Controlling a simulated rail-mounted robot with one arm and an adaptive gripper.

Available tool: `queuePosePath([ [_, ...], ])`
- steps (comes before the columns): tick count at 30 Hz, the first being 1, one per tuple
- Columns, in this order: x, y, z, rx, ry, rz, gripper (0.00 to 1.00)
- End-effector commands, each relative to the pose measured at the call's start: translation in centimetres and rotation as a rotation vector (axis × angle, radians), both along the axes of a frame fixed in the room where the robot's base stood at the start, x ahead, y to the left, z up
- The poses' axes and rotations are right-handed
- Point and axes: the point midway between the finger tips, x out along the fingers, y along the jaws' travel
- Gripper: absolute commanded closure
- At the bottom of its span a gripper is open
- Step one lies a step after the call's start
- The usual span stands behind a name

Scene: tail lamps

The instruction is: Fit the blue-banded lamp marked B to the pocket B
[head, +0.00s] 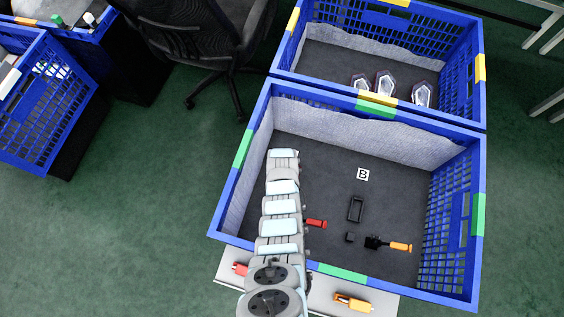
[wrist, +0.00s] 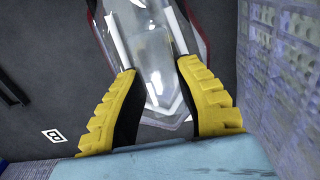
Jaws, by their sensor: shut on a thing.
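My gripper (wrist: 165,95) has its two yellow-padded fingers on either side of a lamp (wrist: 150,60) and is shut on it. The lamp has a clear lens, white side strips and a dark red edge. I see no blue band or letter on it in the wrist view. In the head view my arm hides the gripper and this lamp, over the left part of the near crate. The white B label (head: 362,174) lies on that crate's dark floor; it also shows in the wrist view (wrist: 53,135). Below it is a black rectangular frame (head: 355,209), apparently pocket B.
The near blue crate (head: 478,190) has a ragged grey lining. A wall (wrist: 290,75) is close right of my gripper. A black block (head: 350,237), an orange-ended connector (head: 400,246) and a red-ended part (head: 316,223) lie inside. Three lamps (head: 384,84) stand in the far crate.

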Motion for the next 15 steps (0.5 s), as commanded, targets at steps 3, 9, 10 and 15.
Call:
queuePosePath([
  [3, 0.1, 0.0, 0.5, 0.0, -0.001, 0.0, 1.0],
  [9, 0.1, 0.0, 0.9, 0.0, -0.001, 0.0, 1.0],
  [10, 0.1, 0.0, 1.0, 0.0, -0.001, 0.0, 1.0],
  [15, 0.1, 0.0, 1.3, 0.0, -0.001, 0.0, 1.0],
])
